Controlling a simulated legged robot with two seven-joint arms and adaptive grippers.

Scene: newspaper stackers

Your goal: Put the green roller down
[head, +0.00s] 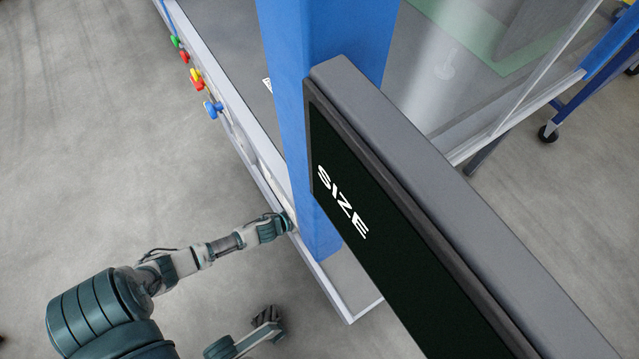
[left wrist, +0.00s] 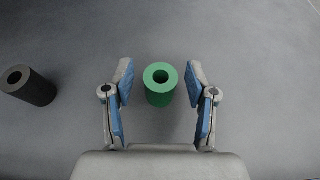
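The green roller (left wrist: 160,92) is a short hollow cylinder standing on a grey surface in the left wrist view. My left gripper (left wrist: 160,95) is open, with a blue-padded finger on each side of the roller and a visible gap to both. In the head view my left arm reaches from the lower left to the machine's edge, and the left gripper (head: 287,220) is partly hidden at the blue post. The roller is hidden in the head view. My right gripper (head: 267,318) shows small and dark at the bottom; its fingers are unclear.
In the head view a blue post (head: 330,110) and a dark SIZE panel (head: 370,240) block much of the machine. Coloured knobs (head: 197,78) line its edge. The floor at left is clear.

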